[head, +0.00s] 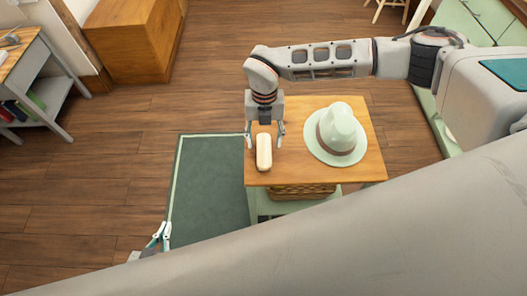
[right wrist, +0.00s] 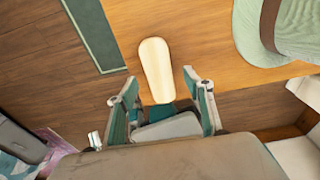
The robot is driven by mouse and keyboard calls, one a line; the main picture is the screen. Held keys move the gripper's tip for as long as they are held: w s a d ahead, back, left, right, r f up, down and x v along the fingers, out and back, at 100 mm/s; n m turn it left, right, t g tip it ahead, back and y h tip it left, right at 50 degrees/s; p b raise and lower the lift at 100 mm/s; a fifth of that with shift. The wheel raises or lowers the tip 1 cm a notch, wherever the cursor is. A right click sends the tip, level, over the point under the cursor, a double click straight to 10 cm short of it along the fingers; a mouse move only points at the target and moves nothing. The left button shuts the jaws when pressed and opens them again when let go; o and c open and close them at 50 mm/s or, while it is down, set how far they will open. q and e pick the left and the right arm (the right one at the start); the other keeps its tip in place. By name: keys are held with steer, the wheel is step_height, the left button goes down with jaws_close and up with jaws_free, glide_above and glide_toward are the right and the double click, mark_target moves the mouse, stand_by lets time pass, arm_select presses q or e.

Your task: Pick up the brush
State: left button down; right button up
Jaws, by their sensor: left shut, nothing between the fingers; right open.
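The brush (head: 264,152), a pale wooden oblong with rounded ends, lies on the left part of the small wooden table (head: 300,175). My right gripper (head: 265,136) is open at the brush's far end, with one finger to each side. In the right wrist view the brush (right wrist: 155,68) lies ahead, its near end between the open fingers (right wrist: 160,88). I cannot tell whether either finger touches it. My left gripper (head: 163,231) is shut and empty at the lower left, over the floor side, away from the table.
A mint-green hat (head: 340,128) with a brown band stands on the table to the right of the brush. A wicker basket (head: 300,191) sits under the tabletop. A dark green rug (head: 208,185) lies left of the table. Bare wooden floor lies further left.

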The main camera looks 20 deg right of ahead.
mark_target(264, 150)
steer(key=f, duration=0.3)
steer(key=s+f, duration=0.1)
steer(key=f, duration=0.1)
steer(key=shift+a, duration=0.25)
steer(key=shift+r, duration=0.15)
steer(key=c, duration=1.4)
steer(key=shift+r, duration=0.15)
steer(key=shift+r, duration=0.25)
step_height(264, 150, up, 19)
steer(key=shift+r+p, duration=0.15)
steer(key=shift+p, duration=0.6)
steer(key=o, duration=0.3)
